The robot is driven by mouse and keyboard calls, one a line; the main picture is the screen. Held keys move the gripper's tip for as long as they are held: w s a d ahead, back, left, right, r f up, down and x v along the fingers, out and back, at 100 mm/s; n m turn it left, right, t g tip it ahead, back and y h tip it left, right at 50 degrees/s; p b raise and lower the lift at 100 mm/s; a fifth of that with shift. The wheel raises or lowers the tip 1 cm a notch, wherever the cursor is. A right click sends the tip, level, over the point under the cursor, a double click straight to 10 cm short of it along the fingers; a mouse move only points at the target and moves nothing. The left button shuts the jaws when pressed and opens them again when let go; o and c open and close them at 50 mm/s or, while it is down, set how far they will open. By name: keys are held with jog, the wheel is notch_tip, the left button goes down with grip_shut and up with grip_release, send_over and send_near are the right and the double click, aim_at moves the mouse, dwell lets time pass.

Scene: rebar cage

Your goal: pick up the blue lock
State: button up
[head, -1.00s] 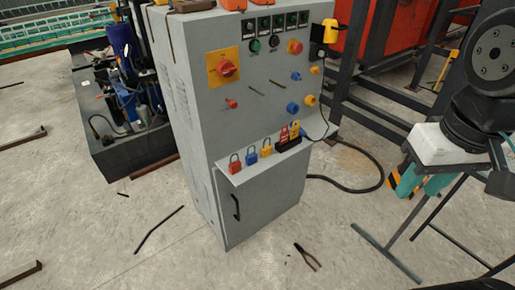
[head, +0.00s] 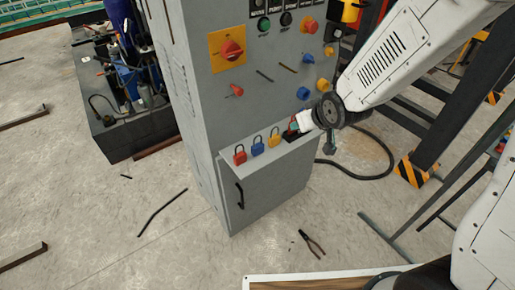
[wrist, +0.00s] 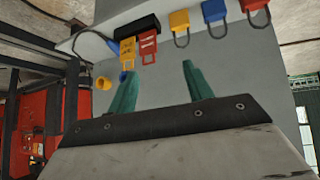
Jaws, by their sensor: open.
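The blue lock (head: 257,147) stands on the cabinet's narrow shelf, between a red lock (head: 240,155) and a yellow lock (head: 273,141). In the wrist view, the blue lock (wrist: 214,12) shows at the top, right of the middle, with its shackle hanging downward in the picture. My gripper (wrist: 157,72) has its two teal fingers apart with nothing between them. In the head view, my gripper is at the right end of the shelf, apart from the blue lock, and its fingers are mostly hidden.
A black holder (wrist: 137,26) with a red tag (wrist: 147,45) and a yellow tag (wrist: 130,50) is on the shelf near my gripper. The grey cabinet (head: 285,185) has knobs and buttons above the shelf. A black hose (head: 365,174) and pliers (head: 312,243) lie on the floor.

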jog(key=w+a+f+n+t+y, duration=0.1)
jog(key=w+a+f+y, duration=0.1)
jog(key=a+f, duration=0.4)
jog(key=n+t+y, duration=0.1)
jog(key=y, duration=0.1)
send_near(255, 145)
jog(key=w+f, duration=0.3)
jog(key=shift+a+f, duration=0.25)
jog(key=shift+a, duration=0.05)
jog(key=x, duration=0.7)
jog(key=shift+w+a+r, duration=0.2)
jog(key=shift+w+a, duration=0.1)
jog(key=shift+a, duration=0.1)
jog(key=c, duration=0.8)
